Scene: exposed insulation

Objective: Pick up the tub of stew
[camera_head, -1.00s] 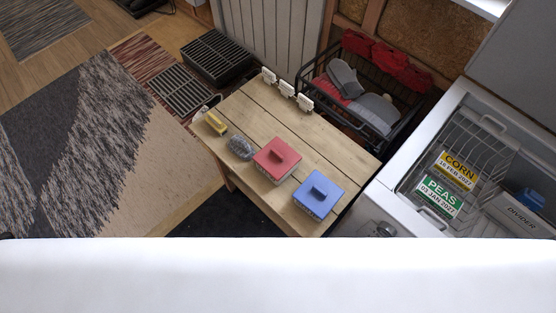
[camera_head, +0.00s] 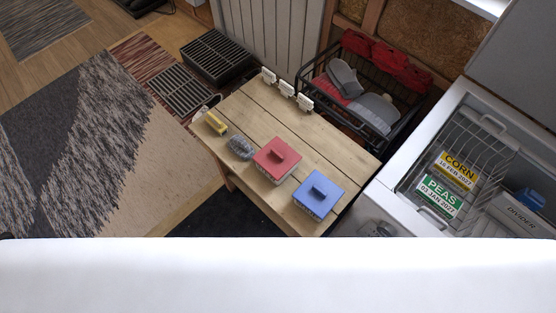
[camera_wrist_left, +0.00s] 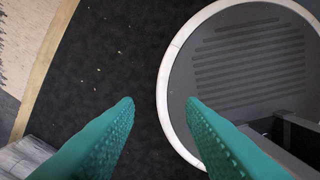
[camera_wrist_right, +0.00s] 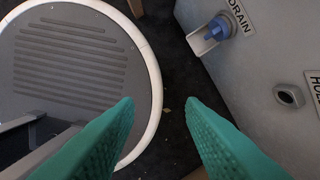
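Two lidded tubs stand on a wooden bench (camera_head: 318,157): one with a red lid (camera_head: 277,157) and one with a blue lid (camera_head: 319,193) to its right. I cannot read any label that tells which one holds stew. My left gripper (camera_wrist_left: 160,102) shows only in the left wrist view, with its green fingers apart and nothing between them, above the dark floor. My right gripper (camera_wrist_right: 160,102) shows only in the right wrist view, also open and empty, above the floor near the freezer's side. Neither gripper is near the tubs.
A yellow-topped item (camera_head: 215,123) and a grey lumpy item (camera_head: 240,147) share the bench, with several white clips (camera_head: 287,89) along its back. A black wire crate (camera_head: 390,137) stands behind.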

